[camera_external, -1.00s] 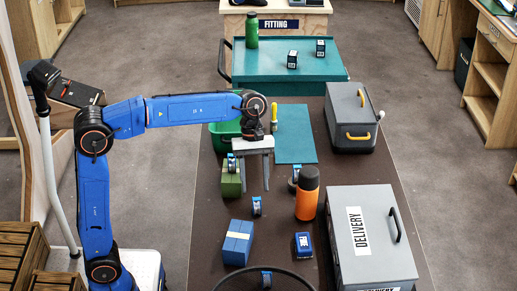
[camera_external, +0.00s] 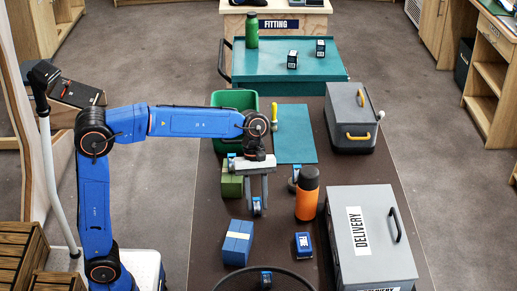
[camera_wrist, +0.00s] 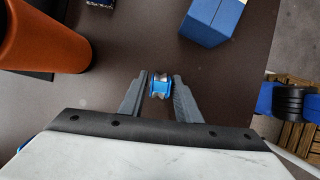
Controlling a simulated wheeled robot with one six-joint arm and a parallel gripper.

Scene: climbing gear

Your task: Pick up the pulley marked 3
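A small blue and grey pulley (camera_external: 257,206) sits on the dark table; in the wrist view the pulley (camera_wrist: 160,86) lies between my fingertips. My gripper (camera_external: 256,208) points down over it, with one finger on each side. In the wrist view my gripper (camera_wrist: 160,77) is open, with narrow gaps beside the pulley. I cannot read a number on it. Other pulleys are one at the green block (camera_external: 231,163), one beside the orange bottle (camera_external: 293,184) and one at the front (camera_external: 265,279). Their marks are not legible either.
A green block (camera_external: 232,186) stands left of my gripper and an orange bottle (camera_external: 307,195) right of it. A blue box (camera_external: 238,243) and a small dark blue box (camera_external: 303,245) are nearer the front. A grey delivery case (camera_external: 372,240) fills the right side.

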